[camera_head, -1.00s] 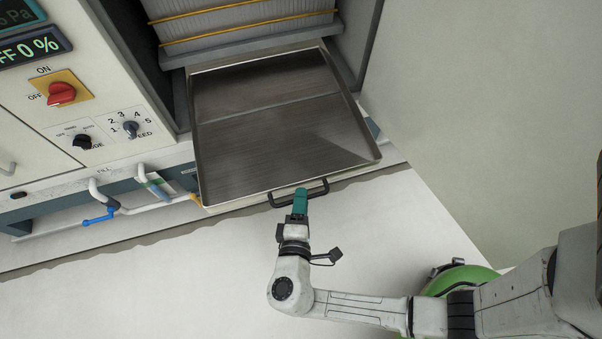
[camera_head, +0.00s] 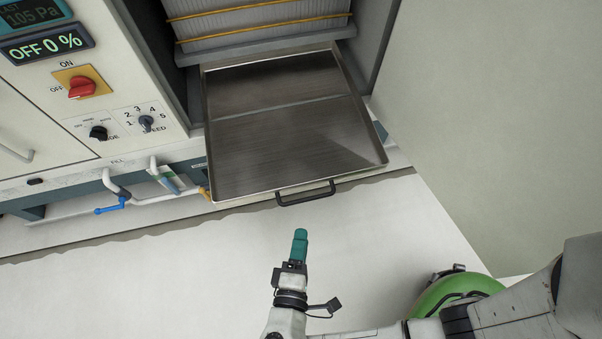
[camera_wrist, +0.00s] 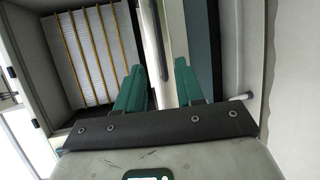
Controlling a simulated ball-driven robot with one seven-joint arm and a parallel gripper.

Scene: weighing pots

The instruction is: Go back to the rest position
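My gripper (camera_head: 299,246) has teal fingers and hangs clear of the tray, below its black handle (camera_head: 305,194) in the head view. In the wrist view the two fingers (camera_wrist: 160,88) stand apart with nothing between them, so the gripper is open and empty. The shallow metal tray (camera_head: 290,140) is pulled out of the cabinet and is empty. My arm reaches in from the lower right of the head view.
The grey cabinet with pale panels and yellow strips (camera_head: 260,22) stands behind the tray. A control panel with a red knob (camera_head: 81,87) and pipes with a blue valve (camera_head: 110,208) are to the left. The pale floor (camera_head: 150,290) in front is clear.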

